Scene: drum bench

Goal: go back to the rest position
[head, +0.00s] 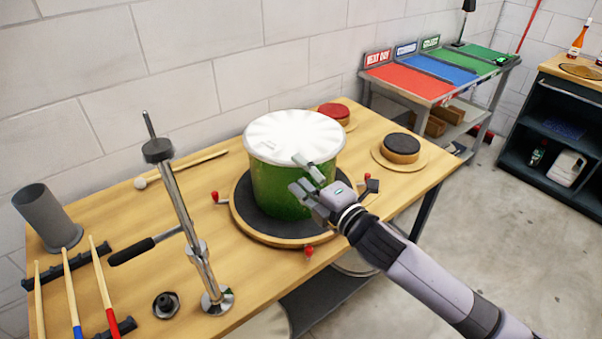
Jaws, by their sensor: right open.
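A green drum with a white head (295,137) stands on a dark round pad with a wooden rim (243,229), in the middle of the wooden bench in the head view. My right gripper (303,173) reaches in from the lower right. It is open and empty in front of the drum's near right side. I cannot tell whether its fingers touch the drum. My left gripper is not in view.
A chrome stand (185,215) rises at the bench's left. Sticks (103,285) lie on a rack, near a grey cup (50,217). A mallet (180,169) lies behind. Two round pads (401,147) sit right. A shelf with coloured trays (412,81) stands beyond.

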